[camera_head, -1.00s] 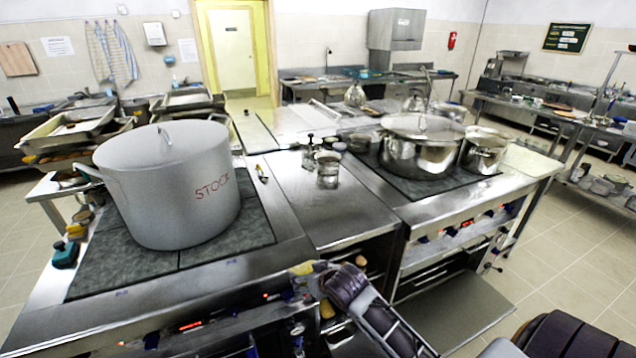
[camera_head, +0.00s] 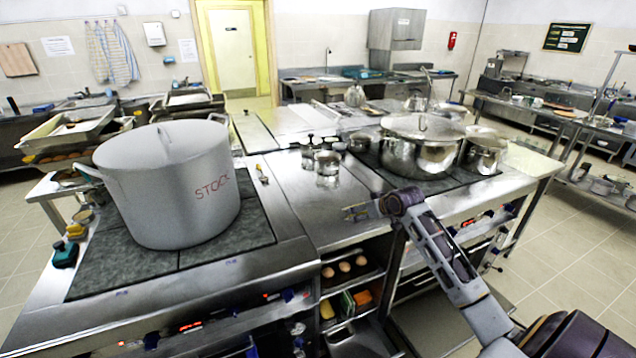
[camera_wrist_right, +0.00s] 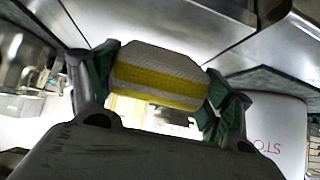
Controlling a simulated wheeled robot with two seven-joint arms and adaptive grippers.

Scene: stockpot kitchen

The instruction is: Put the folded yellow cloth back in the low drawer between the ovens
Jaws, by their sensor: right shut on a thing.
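My right gripper (camera_head: 362,210) is over the steel counter between the two cooking blocks, its arm coming in from the lower right. In the right wrist view the gripper (camera_wrist_right: 160,88) is shut on the folded cloth (camera_wrist_right: 155,62), pale with yellow stripes, one green-padded finger on each side. In the head view the cloth is too small to make out well. Below the counter, between the ovens, is an open-fronted bay; a low grey drawer (camera_head: 362,342) seems pulled out at its bottom. Its inside is unclear. My left gripper is out of view.
Shelves in the bay hold brown rounded items (camera_head: 345,267) and yellow, green and orange things (camera_head: 362,298). The large stockpot (camera_head: 170,195) stands on the left hob. A lidded steel pot (camera_head: 420,155) and small containers (camera_head: 327,165) stand near the gripper.

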